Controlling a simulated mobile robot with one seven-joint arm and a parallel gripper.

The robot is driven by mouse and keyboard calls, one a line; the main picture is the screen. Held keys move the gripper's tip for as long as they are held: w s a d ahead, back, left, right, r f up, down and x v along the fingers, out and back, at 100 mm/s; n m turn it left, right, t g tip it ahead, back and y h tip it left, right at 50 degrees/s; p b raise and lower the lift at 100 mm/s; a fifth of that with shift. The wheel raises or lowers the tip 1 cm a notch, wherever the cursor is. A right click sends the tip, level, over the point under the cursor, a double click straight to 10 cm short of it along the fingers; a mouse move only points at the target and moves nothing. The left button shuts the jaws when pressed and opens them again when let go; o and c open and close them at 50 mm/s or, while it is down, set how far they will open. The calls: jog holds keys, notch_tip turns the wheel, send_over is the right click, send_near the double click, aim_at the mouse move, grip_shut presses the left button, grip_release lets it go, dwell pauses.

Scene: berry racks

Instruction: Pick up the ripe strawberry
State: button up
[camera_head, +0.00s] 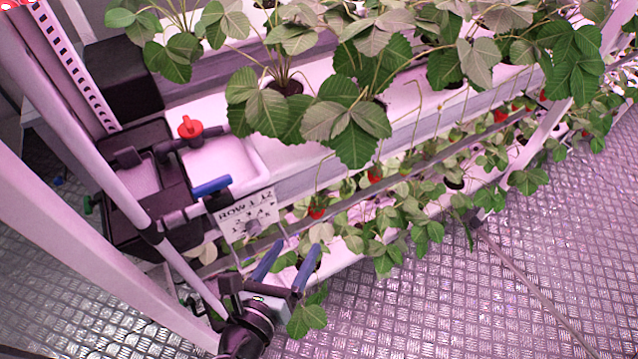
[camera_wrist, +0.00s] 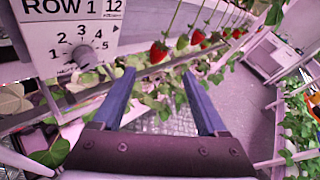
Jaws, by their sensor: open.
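A red strawberry (camera_wrist: 158,53) hangs on a green stem in the wrist view, just beyond my fingertips and between them in the picture. In the head view the nearest red strawberry (camera_head: 317,213) hangs below the upper trough, above and beyond my gripper (camera_head: 296,245). My gripper also shows in the wrist view (camera_wrist: 158,73), with its two blue fingers apart and nothing between them. A second red strawberry (camera_wrist: 197,38) hangs farther along the row; a red berry (camera_head: 375,175) also shows up the row in the head view. I cannot tell the exact gap to the nearest berry.
A white row sign with a dial (camera_wrist: 75,38) stands close left of my fingers. The upper white trough (camera_head: 410,130) and a grey rail (camera_head: 350,203) run along the rack. Leaves (camera_head: 395,240) crowd below the berries. Metal floor (camera_head: 440,310) lies open at right.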

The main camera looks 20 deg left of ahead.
aim_at(313, 215)
jog(key=shift+n, duration=0.3)
jog(key=x, duration=1.2)
jog(key=shift+w+a+f+b, duration=0.1)
jog(key=shift+w+a+b, duration=0.05)
jog(key=shift+w+b, duration=0.2)
jog(key=shift+s, duration=0.1)
jog(key=c, duration=0.8)
